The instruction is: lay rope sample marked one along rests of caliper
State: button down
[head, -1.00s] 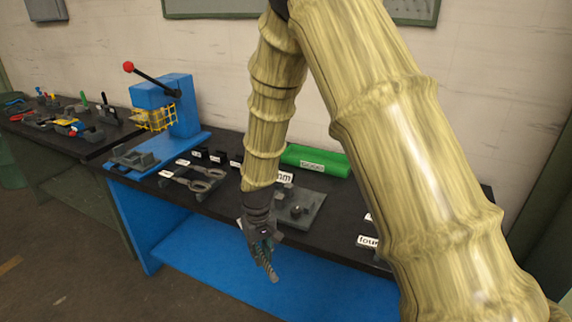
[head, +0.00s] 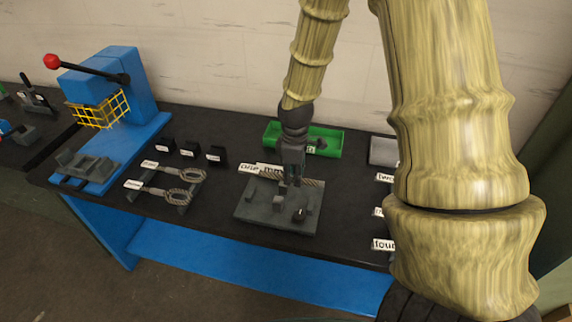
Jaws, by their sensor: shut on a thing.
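The caliper is a flat grey plate (head: 262,219) with small raised dark parts on it, in the middle of the bench in the head view. My gripper (head: 293,183) points down over the far part of this plate. It is shut on a short twisted rope sample (head: 312,183), which lies roughly level and sticks out on both sides of the fingers. The rope's middle is hidden by the gripper. I cannot tell whether the rope touches the rests or hangs just above them.
A green tray (head: 333,141) stands behind my gripper. Looped ropes (head: 184,174) with labels and small black blocks (head: 190,149) lie to the left. A blue press (head: 128,85) with a red-knobbed lever stands further left. Labelled places at the right are partly hidden by my arm.

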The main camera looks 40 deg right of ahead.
aim_at(293, 203)
jog(key=shift+s+a+f+b, duration=0.1)
jog(key=shift+s+f+b, duration=0.05)
jog(key=shift+f+b, duration=0.15)
jog(key=shift+w+f+b, duration=0.3)
jog(key=shift+f+b, duration=0.45)
jog(key=shift+f, duration=0.15)
jog(key=shift+s+f+b, duration=0.2)
jog(key=shift+f+b, duration=0.55)
jog(key=shift+w+f, duration=0.1)
jog(key=shift+f, duration=0.15)
jog(key=shift+f+b, duration=0.85)
jog(key=shift+f, duration=0.85)
jog(key=c, duration=1.3)
grip_release()
jog(key=shift+r, duration=6.05)
